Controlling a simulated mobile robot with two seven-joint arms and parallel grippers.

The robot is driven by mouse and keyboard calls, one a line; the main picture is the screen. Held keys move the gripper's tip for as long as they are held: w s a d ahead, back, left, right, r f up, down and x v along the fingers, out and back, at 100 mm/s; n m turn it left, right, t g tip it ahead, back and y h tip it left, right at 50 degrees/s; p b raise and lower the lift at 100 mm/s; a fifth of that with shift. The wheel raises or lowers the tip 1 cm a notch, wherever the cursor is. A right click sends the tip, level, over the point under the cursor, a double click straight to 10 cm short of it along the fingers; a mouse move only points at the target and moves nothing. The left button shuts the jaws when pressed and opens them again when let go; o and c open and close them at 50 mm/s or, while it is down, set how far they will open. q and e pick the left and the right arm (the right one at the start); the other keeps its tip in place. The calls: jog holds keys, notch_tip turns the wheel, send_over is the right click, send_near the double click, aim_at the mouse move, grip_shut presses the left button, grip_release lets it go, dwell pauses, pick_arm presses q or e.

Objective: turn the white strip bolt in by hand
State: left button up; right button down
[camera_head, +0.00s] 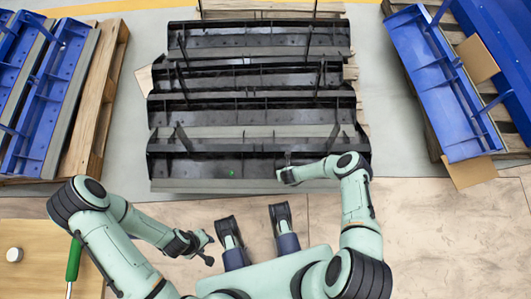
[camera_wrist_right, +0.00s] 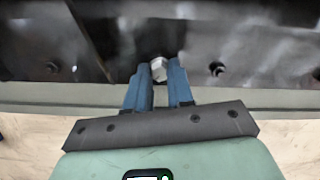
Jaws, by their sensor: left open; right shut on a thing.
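The white strip bolt (camera_wrist_right: 158,68) shows in the right wrist view as a light bolt head between the tips of my right gripper (camera_wrist_right: 158,82). The blue fingers are shut on it against the dark face of the front black carrier (camera_wrist_right: 250,45). How deep its shank sits is hidden. In the head view my right gripper (camera_head: 283,177) is at the front black carrier (camera_head: 200,166), and the bolt cannot be made out there. My left gripper (camera_head: 208,249) is open and empty, low over the floor and away from the carrier.
A green spot (camera_head: 232,173) shows on the front carrier, left of my right gripper. A green-handled tool (camera_head: 73,260) and a white round item (camera_head: 14,255) lie at lower left. Blue carriers (camera_head: 440,85) on pallets stand at both sides.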

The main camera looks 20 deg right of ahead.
jog(key=shift+s+m+p, duration=0.15)
jog(key=shift+m+p, duration=0.25)
jog(key=shift+m, duration=0.8)
jog(key=m+p, duration=0.1)
jog(key=m, duration=0.4)
jog(key=c, duration=1.4)
grip_release()
jog(key=shift+m, duration=0.4)
jog(key=o, duration=0.5)
